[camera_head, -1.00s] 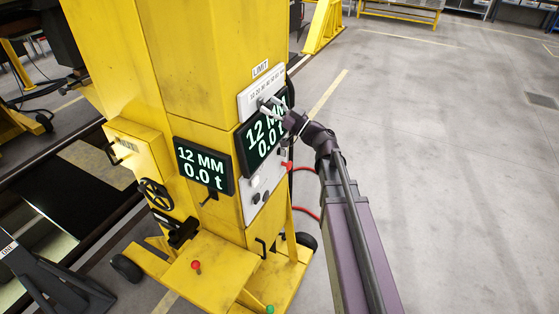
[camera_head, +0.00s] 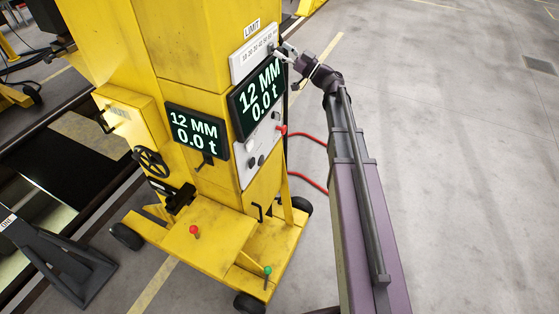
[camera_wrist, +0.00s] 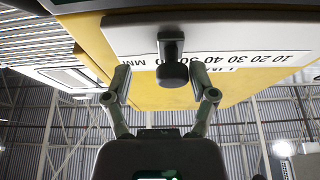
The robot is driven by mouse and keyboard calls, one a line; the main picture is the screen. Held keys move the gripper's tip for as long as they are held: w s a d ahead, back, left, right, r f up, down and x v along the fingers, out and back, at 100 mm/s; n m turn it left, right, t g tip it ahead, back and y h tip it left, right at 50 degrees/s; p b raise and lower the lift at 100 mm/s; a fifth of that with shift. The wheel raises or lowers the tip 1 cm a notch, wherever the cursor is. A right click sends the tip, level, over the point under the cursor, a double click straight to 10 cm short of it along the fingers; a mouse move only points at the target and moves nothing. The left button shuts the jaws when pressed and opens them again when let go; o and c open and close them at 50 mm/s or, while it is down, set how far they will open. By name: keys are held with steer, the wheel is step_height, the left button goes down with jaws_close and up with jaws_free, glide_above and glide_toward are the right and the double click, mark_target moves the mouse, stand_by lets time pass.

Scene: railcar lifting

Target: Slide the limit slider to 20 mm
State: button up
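The limit slider is a dark round knob (camera_wrist: 174,73) on a white scale plate (camera_wrist: 225,37), which appears upside down in the wrist view. The knob is near the MM end, left of the visible numbers there, and hides part of the scale. My gripper (camera_wrist: 161,84) is open, with one finger on each side of the knob and gaps to both. It also shows at the plate's right end in the head view (camera_head: 282,52).
A large display (camera_head: 257,98) below the plate reads 12 MM and 0.0 t. A smaller display (camera_head: 197,133) reads the same. Both are on the yellow lifting column (camera_head: 185,45). Red hoses (camera_head: 310,180) hang behind it. The floor on the right is clear.

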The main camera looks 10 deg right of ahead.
steer(key=b+v, duration=0.5)
steer(key=v, duration=0.9)
steer(key=s+a+f+m+g+h+b, duration=0.1)
steer(key=s+a+f+g+h+b, duration=0.1)
steer(key=a+f, duration=0.3)
steer(key=s+a+f+m+g+h+b, duration=0.1)
steer(key=s+a+f+g+b, duration=0.3)
steer(key=f, duration=0.9)
steer(key=s+a+f+m+g+h+b, duration=0.1)
steer(key=s+a+f+g+h+b, duration=0.1)
steer(key=a+f+b, duration=0.3)
steer(key=shift+s+a+f+m+g+h, duration=0.5)
steer(key=shift+f+h, duration=0.4)
steer(key=shift+f, duration=1.3)
steer(key=shift+w+d, duration=0.1)
steer(key=shift+d, duration=0.05)
steer(key=s+d+f+m+g+h, duration=0.3)
steer(key=s+f+m+h, duration=0.3)
steer(key=s+f+h, duration=0.4)
steer(key=shift+s+d+m+g+h+b, duration=0.4)
steer(key=shift+s+g+h, duration=0.25)
steer(key=shift+s, duration=0.8)
steer(key=shift+f, duration=0.15)
